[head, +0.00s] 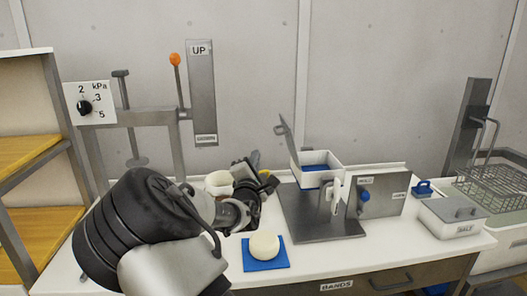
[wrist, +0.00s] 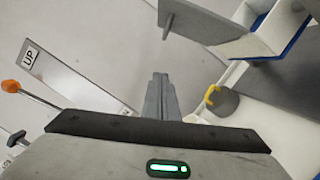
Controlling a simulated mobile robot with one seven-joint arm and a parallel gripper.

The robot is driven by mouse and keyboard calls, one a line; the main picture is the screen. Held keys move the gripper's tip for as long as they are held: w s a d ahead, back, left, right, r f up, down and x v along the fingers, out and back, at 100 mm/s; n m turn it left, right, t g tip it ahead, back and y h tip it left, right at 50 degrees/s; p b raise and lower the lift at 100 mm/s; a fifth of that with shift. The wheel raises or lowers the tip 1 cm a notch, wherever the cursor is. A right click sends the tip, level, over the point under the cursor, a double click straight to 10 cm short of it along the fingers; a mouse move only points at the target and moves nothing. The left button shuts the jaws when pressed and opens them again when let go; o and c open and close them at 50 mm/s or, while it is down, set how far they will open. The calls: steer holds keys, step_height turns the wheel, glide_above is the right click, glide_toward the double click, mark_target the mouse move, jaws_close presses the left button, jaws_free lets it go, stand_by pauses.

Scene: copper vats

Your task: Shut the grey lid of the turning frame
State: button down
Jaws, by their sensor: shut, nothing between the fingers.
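A white round piece (head: 264,245) sits on a blue mat (head: 265,263) at the front. A press with an UP panel (head: 201,90) and orange-knobbed lever (head: 175,60) stands at the left. A SALT box (head: 453,217) is right.

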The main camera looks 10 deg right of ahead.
steer(key=w+d+r, duration=0.3)
steer(key=w+d, duration=0.3)
steer(key=w, duration=0.3)
steer(key=shift+d, duration=0.1)
stand_by(0.3)
